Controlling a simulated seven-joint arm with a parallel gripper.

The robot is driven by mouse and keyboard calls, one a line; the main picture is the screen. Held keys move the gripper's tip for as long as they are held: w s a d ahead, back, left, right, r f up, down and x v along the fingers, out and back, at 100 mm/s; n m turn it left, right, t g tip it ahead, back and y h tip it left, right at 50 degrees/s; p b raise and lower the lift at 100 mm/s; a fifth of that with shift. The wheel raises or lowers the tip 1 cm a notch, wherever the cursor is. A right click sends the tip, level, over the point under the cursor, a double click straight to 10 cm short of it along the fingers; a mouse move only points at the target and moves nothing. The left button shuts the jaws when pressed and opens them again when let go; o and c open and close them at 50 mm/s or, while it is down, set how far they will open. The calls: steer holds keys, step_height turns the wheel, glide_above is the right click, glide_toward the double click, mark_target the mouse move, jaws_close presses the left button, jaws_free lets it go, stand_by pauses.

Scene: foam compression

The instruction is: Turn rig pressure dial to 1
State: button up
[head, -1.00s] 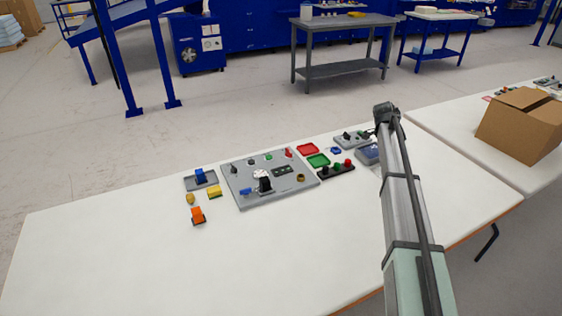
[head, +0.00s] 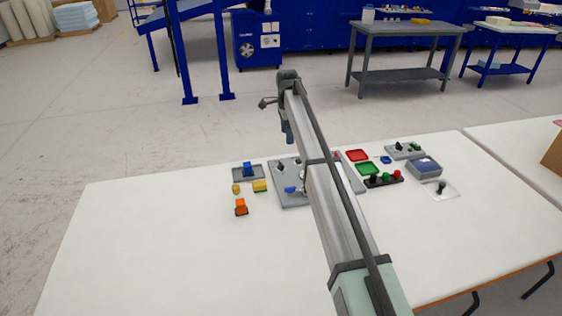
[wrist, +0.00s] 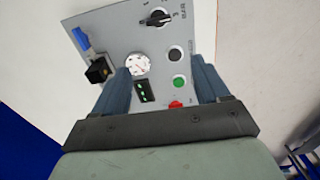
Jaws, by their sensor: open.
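The grey rig panel (head: 292,200) lies on the white table, largely hidden behind my arm in the head view. In the wrist view the panel (wrist: 110,25) fills the upper middle. A black rotary dial (wrist: 157,18) with printed marks sits near its top edge; its setting is too small to read. A white round gauge (wrist: 138,65) is lower on the panel. My gripper (wrist: 160,82) is open and empty, its blue fingers spread over the panel, with the dial beyond them. In the head view my gripper (head: 288,133) is above the panel's far edge.
On the panel are a black button (wrist: 175,53), a green button (wrist: 180,82), a red switch (wrist: 176,104), a blue part (wrist: 81,40) and a black block (wrist: 98,70). Blue, yellow and orange parts stand left; trays and a button strip (head: 383,180) right. The table's front left is clear.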

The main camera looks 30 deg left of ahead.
mark_target(281, 163)
steer(key=f, duration=0.4)
steer(key=s+a+f, duration=0.1)
steer(key=f, duration=0.4)
steer(key=a+f, duration=0.1)
steer(key=f, duration=0.3)
steer(key=shift+s+f, duration=0.2)
steer(key=shift+f, duration=0.1)
steer(key=shift+c, duration=0.3)
steer(key=c, duration=1)
steer(key=shift+n, duration=0.3)
